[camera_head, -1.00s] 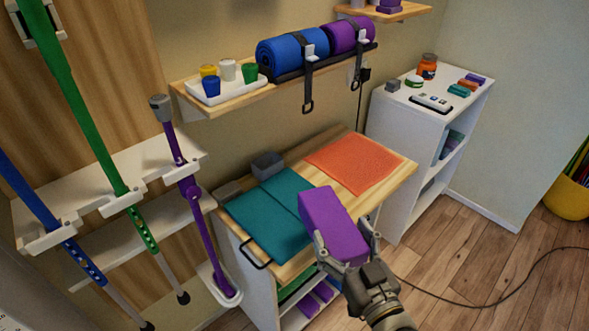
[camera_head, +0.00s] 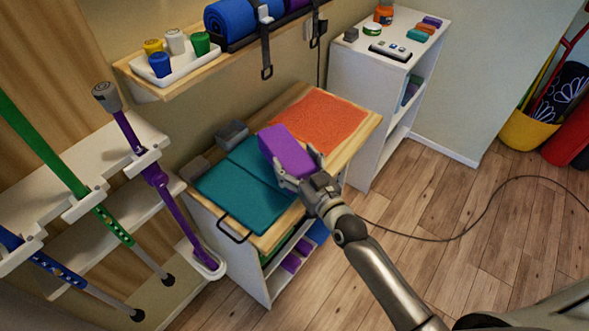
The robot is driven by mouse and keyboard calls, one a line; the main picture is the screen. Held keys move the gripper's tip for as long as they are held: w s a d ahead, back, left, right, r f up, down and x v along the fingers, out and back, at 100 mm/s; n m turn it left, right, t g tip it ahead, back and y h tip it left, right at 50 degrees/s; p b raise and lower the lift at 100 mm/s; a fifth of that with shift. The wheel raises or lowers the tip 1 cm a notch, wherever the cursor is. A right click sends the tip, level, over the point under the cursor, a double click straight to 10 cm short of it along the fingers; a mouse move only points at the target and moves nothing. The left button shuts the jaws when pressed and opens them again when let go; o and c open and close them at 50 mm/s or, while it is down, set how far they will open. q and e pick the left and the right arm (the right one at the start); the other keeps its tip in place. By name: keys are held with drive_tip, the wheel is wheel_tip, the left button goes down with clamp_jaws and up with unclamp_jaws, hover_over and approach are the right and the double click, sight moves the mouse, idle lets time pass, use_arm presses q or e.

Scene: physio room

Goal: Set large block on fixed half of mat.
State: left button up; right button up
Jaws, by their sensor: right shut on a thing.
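A large purple block (camera_head: 286,150) is held by my right gripper (camera_head: 301,176), which is shut on it. The block appears over the right part of the teal mat (camera_head: 236,202), close to the orange sheet. I cannot tell whether it touches the mat. The teal mat lies on a wooden-topped cabinet and has a seam across it, splitting it into two halves. A dark handle (camera_head: 233,236) sticks out at its front left edge. The block hides part of the half nearer the orange sheet. My left gripper is not in view.
An orange sheet (camera_head: 318,122) covers the back right of the cabinet top (camera_head: 364,124). A small grey block (camera_head: 232,134) stands behind the mat. A wall shelf (camera_head: 146,91) with a tray of cups hangs above. Crutches stand at left.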

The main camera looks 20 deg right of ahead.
drive_tip(key=shift+w+f, duration=0.7)
drive_tip(key=shift+f, duration=0.15)
drive_tip(key=shift+d+f+b, duration=0.1)
drive_tip(key=shift+f+b, duration=0.25)
drive_tip(key=shift+f, duration=1.2)
drive_tip(key=shift+f, duration=0.1)
drive_tip(key=o, duration=1.2)
drive_tip(key=shift+c, duration=0.2)
drive_tip(key=v, duration=1.2)
drive_tip(key=shift+b, duration=0.45)
